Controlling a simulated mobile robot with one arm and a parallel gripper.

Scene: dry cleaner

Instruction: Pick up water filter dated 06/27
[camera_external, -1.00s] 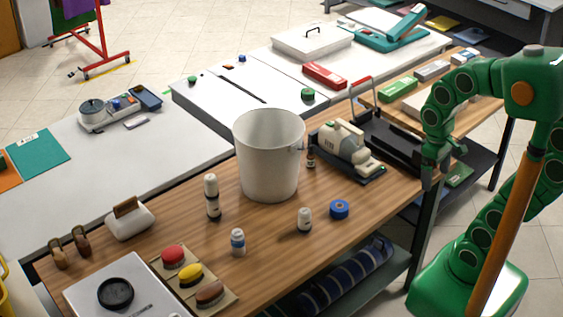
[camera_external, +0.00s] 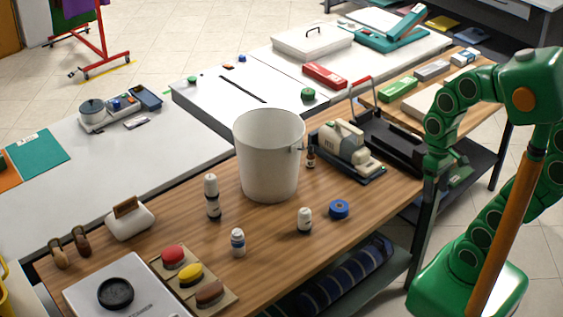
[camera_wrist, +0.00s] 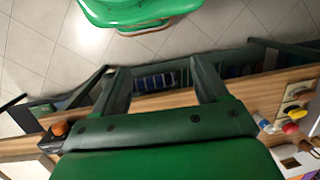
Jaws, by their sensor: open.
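No date is legible, so I cannot tell which item is the water filter dated 06/27. Candidates stand upright on the wooden table (camera_external: 270,240): a tall white-and-black cylinder (camera_external: 212,197), a short white-and-black one (camera_external: 305,220) and a small white bottle with a blue band (camera_external: 238,242). A white bottle-like item (camera_wrist: 264,123) shows at the right of the wrist view. My gripper (camera_external: 458,176) is beyond the table's right end, apart from these items. In the wrist view my gripper (camera_wrist: 160,72) is open, with nothing between its fingers.
A white bucket (camera_external: 268,160) stands mid-table, with a cream device (camera_external: 342,145) on a dark tray to its right. A blue roll (camera_external: 339,208) lies near the front edge. Red (camera_external: 173,256) and yellow (camera_external: 190,273) pads sit front left. Bare wood lies between the small items.

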